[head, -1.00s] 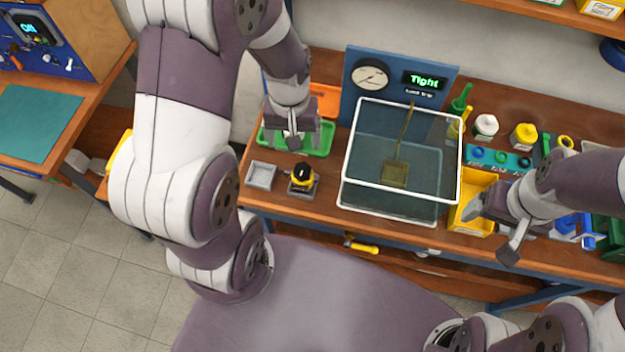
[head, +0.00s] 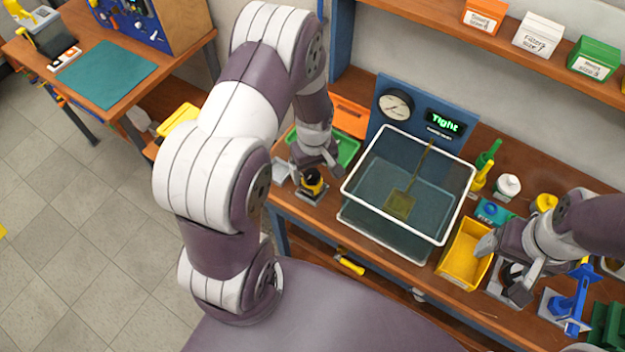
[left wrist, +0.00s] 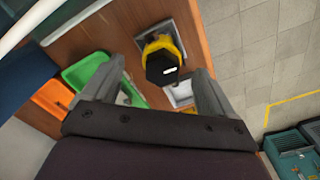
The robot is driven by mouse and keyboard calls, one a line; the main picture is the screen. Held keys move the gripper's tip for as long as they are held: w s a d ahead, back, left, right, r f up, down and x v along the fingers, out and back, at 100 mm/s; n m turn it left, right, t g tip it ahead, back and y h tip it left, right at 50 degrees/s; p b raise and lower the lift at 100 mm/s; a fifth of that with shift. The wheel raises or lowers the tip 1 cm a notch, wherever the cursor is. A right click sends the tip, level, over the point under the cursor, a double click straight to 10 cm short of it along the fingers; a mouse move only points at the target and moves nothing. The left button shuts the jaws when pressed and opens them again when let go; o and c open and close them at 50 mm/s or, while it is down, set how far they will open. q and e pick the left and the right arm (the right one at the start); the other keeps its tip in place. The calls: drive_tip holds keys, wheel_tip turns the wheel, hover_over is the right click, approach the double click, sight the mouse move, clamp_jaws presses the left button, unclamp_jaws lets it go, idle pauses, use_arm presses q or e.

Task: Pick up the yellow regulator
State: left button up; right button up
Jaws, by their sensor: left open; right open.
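The yellow regulator (head: 312,184) has a black knob on top and stands on a small grey square plate near the bench's front edge. It also shows in the left wrist view (left wrist: 178,40), knob toward the camera. My left gripper (head: 313,178) is open, just above and behind it. In the left wrist view, the open fingers of my left gripper (left wrist: 160,66) lie on either side of the line to the regulator. I cannot tell how much height is between them. My right gripper (head: 503,268) is open beside the yellow bin, its fingers partly hiding a dark round item.
A water tank (head: 375,222) with a white rim stands right of the regulator. An empty grey tray (head: 281,172) lies left of it. A green tray (head: 349,150) and orange tray (head: 350,117) are behind. The yellow bin (head: 465,262) is right of the tank.

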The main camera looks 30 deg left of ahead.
sight(312, 173)
use_arm(q)
drive_tip(key=f, duration=0.1)
drive_tip(key=f+p, duration=0.1)
drive_tip(key=f, duration=0.2)
drive_tip(key=shift+a+f, duration=0.25)
drive_tip(key=shift+a, duration=0.15)
drive_tip(key=shift+w+f, duration=0.15)
drive_tip(key=shift+f, duration=0.2)
drive_tip(key=shift+d+r, duration=0.1)
drive_tip(key=shift+d, duration=0.05)
drive_tip(key=c, duration=1.5)
drive_tip(key=shift+r, duration=0.1)
drive_tip(key=shift+c, duration=0.2)
